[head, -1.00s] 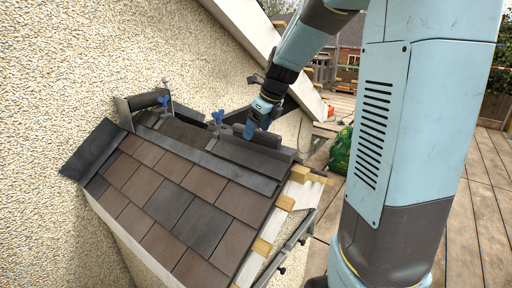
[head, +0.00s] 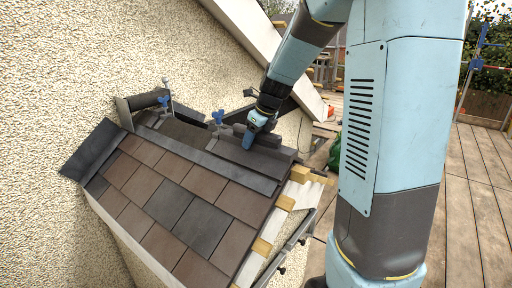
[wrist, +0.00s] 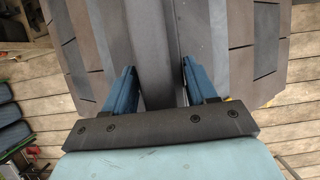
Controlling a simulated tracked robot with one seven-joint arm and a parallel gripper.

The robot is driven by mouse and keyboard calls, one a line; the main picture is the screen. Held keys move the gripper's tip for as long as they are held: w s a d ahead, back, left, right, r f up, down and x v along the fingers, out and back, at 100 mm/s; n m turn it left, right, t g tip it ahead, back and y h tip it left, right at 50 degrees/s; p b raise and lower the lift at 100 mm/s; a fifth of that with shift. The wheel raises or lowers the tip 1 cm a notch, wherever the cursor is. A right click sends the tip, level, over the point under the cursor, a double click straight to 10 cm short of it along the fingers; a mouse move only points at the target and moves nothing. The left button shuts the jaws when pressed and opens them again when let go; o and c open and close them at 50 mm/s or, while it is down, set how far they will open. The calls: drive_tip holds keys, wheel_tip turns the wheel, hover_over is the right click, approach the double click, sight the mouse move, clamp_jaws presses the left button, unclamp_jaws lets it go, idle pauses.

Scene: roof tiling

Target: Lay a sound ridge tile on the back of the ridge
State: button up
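The ridge runs along the top of the small tiled roof. A dark grey ridge tile (head: 262,163) lies along its near right end, close to the roof edge. My gripper (head: 247,145) is pointed down at the ridge by this tile. In the wrist view, the two blue fingers of my gripper (wrist: 158,75) stand apart, one on each side of a dark grey ridge strip (wrist: 152,40). I cannot tell whether they touch it. Part of the ridge behind my gripper is hidden.
A dark rolled piece (head: 150,99) lies near the rendered wall (head: 90,60). Brown and grey tiles (head: 165,200) cover the near slope. Wooden decking (head: 475,200) lies right of the roof.

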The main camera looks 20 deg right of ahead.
clamp_jaws()
idle(0.4)
drive_tip(key=shift+r, duration=0.15)
drive_tip(key=shift+w+r, duration=0.1)
drive_tip(key=shift+r, duration=0.2)
wheel_tip(320, 180, up, 2)
drive_tip(key=shift+r, duration=0.1)
drive_tip(key=s+r, duration=1)
drive_tip(key=s, duration=0.4)
